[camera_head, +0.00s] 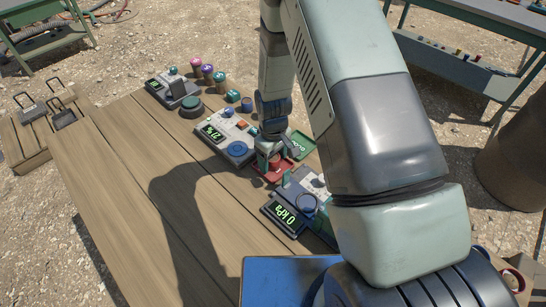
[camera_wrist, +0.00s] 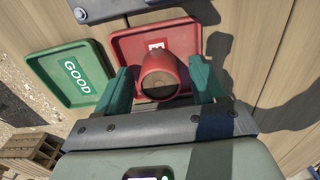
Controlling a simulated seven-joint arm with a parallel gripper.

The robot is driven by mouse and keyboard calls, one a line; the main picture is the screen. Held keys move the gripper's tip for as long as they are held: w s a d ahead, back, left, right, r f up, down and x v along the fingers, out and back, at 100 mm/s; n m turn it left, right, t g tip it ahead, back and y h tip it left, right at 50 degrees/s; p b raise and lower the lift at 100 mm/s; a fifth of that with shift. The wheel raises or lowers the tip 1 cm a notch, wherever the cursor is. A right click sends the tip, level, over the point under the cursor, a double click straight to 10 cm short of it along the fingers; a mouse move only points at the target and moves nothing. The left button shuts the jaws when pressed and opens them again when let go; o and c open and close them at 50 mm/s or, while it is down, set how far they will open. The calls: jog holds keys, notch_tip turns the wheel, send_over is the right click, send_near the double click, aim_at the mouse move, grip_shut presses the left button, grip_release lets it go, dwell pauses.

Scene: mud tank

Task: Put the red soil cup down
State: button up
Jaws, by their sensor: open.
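The red soil cup (camera_wrist: 162,72) stands in the red tray (camera_wrist: 131,44) in the wrist view, its round top facing the camera and dark soil inside. My gripper (camera_wrist: 163,84) is open around the cup, one green finger on each side. Whether the fingers touch the cup is hard to tell. A white label shows on the tray behind the cup, mostly hidden. In the head view my gripper (camera_head: 268,157) is low over the red tray (camera_head: 259,170), and the arm and fingers hide most of the cup.
The green tray marked GOOD (camera_wrist: 88,86) lies beside the red tray. A 0 kPa device (camera_head: 284,216) and a device with a percent display (camera_head: 222,138) stand close on either side. Several small colored-capped cups (camera_head: 208,72) stand farther back. The table's left part is bare.

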notch_tip(320, 180, up, 13)
notch_tip(320, 180, up, 10)
jog(key=m+t, duration=0.1)
jog(key=m, duration=0.1)
send_over(273, 158)
jog(key=s+d, duration=0.1)
jog(key=d, duration=0.2)
jog(key=s+d+r+m+t, duration=0.25)
jog(key=s+r, duration=0.45)
jog(key=r, duration=0.5)
jog(key=s+d+r+m+t, duration=0.1)
jog(key=s+d+r+m, duration=0.1)
jog(key=s+r, duration=0.2)
jog(key=s+d+r+m+t, duration=0.1)
jog(key=s+d+r+m, duration=0.1)
jog(key=s, duration=0.9)
jog(key=shift+s+d+r, duration=0.15)
jog(key=shift+d+r, duration=0.35)
jog(key=shift+r, duration=0.35)
